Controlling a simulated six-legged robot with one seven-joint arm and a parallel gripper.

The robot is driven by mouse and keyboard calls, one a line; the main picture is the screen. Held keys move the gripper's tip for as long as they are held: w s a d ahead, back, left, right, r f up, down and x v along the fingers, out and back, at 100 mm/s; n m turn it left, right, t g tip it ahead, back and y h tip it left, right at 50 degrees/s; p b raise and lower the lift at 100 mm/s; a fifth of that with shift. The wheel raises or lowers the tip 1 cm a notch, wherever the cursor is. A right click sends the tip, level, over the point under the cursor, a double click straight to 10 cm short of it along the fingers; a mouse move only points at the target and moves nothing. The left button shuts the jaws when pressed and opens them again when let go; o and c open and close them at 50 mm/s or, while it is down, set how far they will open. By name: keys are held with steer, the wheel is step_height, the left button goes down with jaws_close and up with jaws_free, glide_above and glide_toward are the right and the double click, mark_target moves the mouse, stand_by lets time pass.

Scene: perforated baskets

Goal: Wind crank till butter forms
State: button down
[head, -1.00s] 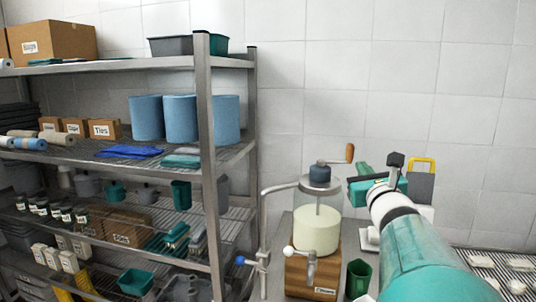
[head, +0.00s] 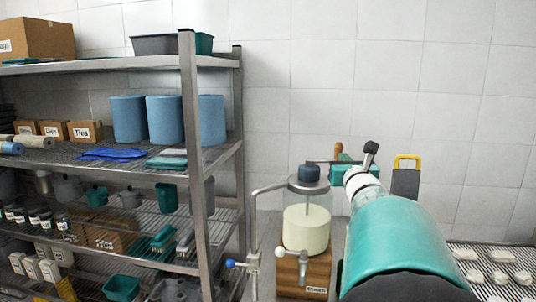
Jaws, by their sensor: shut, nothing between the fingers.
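The churn is a glass jar (head: 306,228) of pale cream-coloured liquid with a thin rod down its middle. It stands on a labelled wooden base (head: 303,275) with a tap at its front. A dark blue-grey gear cap (head: 310,173) tops its lid. The crank's wooden handle (head: 338,150) stands up behind and to the right of the cap. My gripper (head: 340,172) is the teal hand at the end of my arm, close to the handle and right of the cap. It is shut and empty. Its fingertips are mostly hidden, and I cannot tell whether they touch the crank.
A metal shelf rack (head: 189,160) with blue rolls, boxes and tubs fills the left. A bent pipe with a blue-knobbed valve (head: 230,263) stands left of the churn. A grey board with a yellow handle (head: 407,163) is behind my arm. Pale pieces lie on a wire rack (head: 490,262) at right.

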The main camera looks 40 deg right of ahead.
mark_target(340, 151)
steer(key=shift+x, duration=1.3)
steer(key=shift+d, duration=0.1)
steer(key=w+d+n+t+y, duration=0.1)
steer(key=y, duration=0.1)
steer(key=n+t+y, duration=0.1)
steer(key=n+y, duration=0.1)
steer(key=w+d+n+t+y, duration=0.1)
steer(key=y, duration=0.2)
steer(key=shift+w+d+n+t, duration=0.3)
steer(key=shift+n, duration=0.1)
steer(key=shift+w, duration=0.3)
steer(key=shift+w+d, duration=0.1)
steer(key=shift+d, duration=0.1)
